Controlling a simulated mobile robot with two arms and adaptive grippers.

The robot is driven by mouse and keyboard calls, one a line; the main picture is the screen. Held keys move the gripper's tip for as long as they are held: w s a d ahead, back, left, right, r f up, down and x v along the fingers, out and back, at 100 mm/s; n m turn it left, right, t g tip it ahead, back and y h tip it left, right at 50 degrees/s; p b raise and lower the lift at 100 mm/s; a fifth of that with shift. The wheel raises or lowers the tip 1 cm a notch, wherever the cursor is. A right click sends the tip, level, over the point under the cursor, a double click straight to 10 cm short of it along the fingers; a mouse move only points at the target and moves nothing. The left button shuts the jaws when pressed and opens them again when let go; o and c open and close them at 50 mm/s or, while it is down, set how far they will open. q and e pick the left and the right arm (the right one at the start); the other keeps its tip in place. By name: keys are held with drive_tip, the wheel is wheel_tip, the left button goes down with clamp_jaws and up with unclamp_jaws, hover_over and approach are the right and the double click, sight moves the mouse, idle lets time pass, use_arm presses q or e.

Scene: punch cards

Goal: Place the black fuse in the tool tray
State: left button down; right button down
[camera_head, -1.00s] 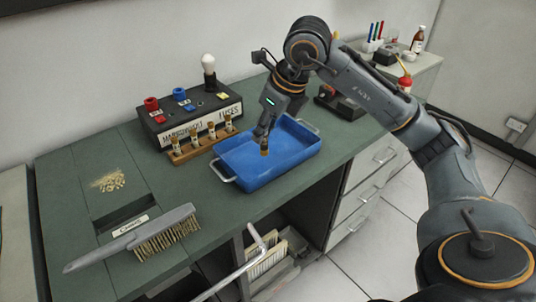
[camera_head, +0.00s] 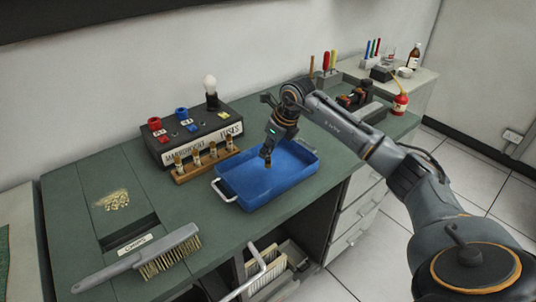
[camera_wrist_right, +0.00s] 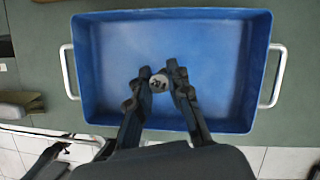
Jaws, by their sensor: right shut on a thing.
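My right gripper (camera_head: 267,152) hangs over the blue tool tray (camera_head: 262,192), pointing down. It is shut on a small cylindrical fuse (camera_head: 268,162), whose dark body is mostly hidden by the fingers and whose lower end looks brownish. The tray (camera_wrist_right: 100,60) looks empty, and I cannot tell the exact gap between fuse and floor. My left gripper is not in view.
A wire brush (camera_head: 150,260) lies at the front left. The tray has metal handles at both ends.

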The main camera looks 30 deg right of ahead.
sight(270, 152)
wheel_tip(270, 152, down, 2)
drive_tip(key=shift+s+f+p, duration=0.1)
drive_tip(key=shift+f+p, duration=0.1)
drive_tip(key=shift+p, duration=0.35)
drive_tip(key=shift+f, duration=0.35)
drive_tip(key=c, duration=1.3)
unclamp_jaws()
drive_tip(key=shift+o, duration=0.2)
drive_tip(key=shift+r, duration=0.1)
drive_tip(key=shift+r, duration=0.5)
drive_tip(key=b+v, duration=0.2)
drive_tip(key=v, duration=0.9)
drive_tip(key=shift+s, duration=0.2)
